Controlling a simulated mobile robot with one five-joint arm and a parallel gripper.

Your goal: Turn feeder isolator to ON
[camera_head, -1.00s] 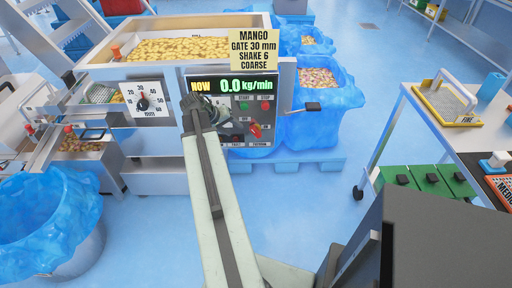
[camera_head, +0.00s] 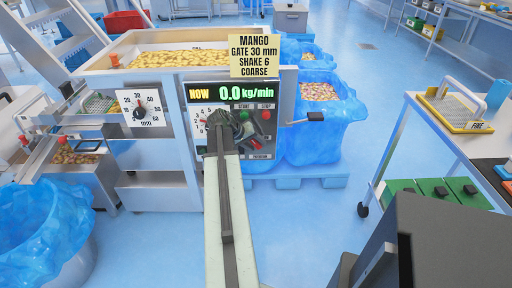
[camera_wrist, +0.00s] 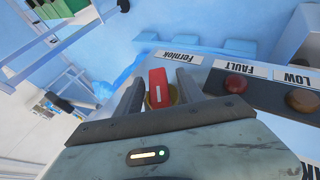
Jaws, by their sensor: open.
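The feeder isolator (camera_wrist: 158,88) is a red rotary handle with a white line, over a yellow base, in the wrist view. My gripper (camera_wrist: 160,79) is open, with one finger on each side of the red handle. Whether the fingers touch it, I cannot tell. In the head view, my gripper (camera_head: 232,122) is in front of the feeder control panel (camera_head: 203,145) and hides much of its lower right. The isolator is largely hidden there. The display (camera_head: 232,95) reads NOW 0.0 kg/min.
A red stop button (camera_head: 265,115) sits close to my gripper. A white gate dial (camera_head: 141,113) is at left. A blue-lined bin (camera_head: 325,130) stands right of the panel. Red and orange lamps (camera_wrist: 238,86) are beside the isolator. Floor is clear between bin and right table.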

